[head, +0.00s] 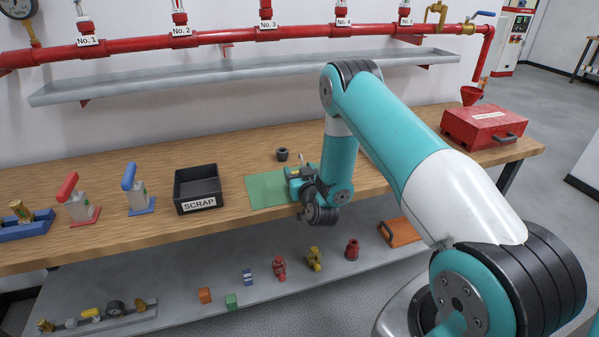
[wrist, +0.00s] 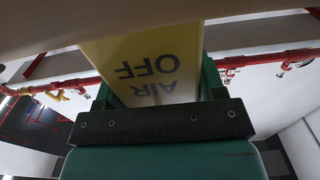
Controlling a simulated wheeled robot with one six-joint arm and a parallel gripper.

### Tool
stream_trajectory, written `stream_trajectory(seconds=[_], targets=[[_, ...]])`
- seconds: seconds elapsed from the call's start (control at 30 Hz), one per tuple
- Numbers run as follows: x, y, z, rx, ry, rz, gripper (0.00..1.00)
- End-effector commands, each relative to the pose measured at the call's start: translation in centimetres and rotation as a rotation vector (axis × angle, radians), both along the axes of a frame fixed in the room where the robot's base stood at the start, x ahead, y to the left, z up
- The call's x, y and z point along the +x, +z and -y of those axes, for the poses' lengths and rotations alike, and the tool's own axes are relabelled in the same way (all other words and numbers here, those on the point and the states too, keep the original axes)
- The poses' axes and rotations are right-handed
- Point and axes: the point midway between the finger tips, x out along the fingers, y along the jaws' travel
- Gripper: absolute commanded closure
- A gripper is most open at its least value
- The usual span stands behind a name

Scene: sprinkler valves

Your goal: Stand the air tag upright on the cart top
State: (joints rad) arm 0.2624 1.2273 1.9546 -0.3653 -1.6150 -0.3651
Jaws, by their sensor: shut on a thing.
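The air tag (wrist: 155,60) is a yellow plate lettered "AIR OFF", upside down in the wrist view. My gripper (wrist: 157,88) is shut on it, with a green finger at each side of the plate. A pale surface fills the top of the wrist view and hides the tag's far end; I cannot tell whether they touch. In the head view my gripper (head: 298,174) is low over the green mat (head: 264,190) on the wooden bench. The tag is too small there to make out clearly. I cannot pick out a cart top in either view.
A black SCRAP bin (head: 196,190) stands left of the mat, with red-handled (head: 78,200) and blue-handled (head: 137,191) valves beyond it. A small dark ring (head: 282,154) lies behind the mat. A red box (head: 485,127) sits at the bench's right end. A grey shelf (head: 240,72) overhangs behind.

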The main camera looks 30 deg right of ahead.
Motion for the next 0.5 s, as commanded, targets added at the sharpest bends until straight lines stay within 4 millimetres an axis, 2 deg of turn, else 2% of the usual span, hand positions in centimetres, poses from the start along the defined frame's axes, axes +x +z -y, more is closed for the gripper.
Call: stream_trajectory(seconds=[0.2,0.23,0.3,0.33,0.5], targets=[[-0.01,-0.47,0.0,0.0,0.0,0.0,0.64],[-0.01,-0.31,0.0,0.0,0.0,0.0,0.3],[-0.01,-0.27,0.0,0.0,0.0,-0.001,0.14],[-0.01,-0.27,0.0,0.0,0.0,-0.001,0.11],[-0.01,-0.26,0.01,0.0,0.0,-0.001,0.11]])
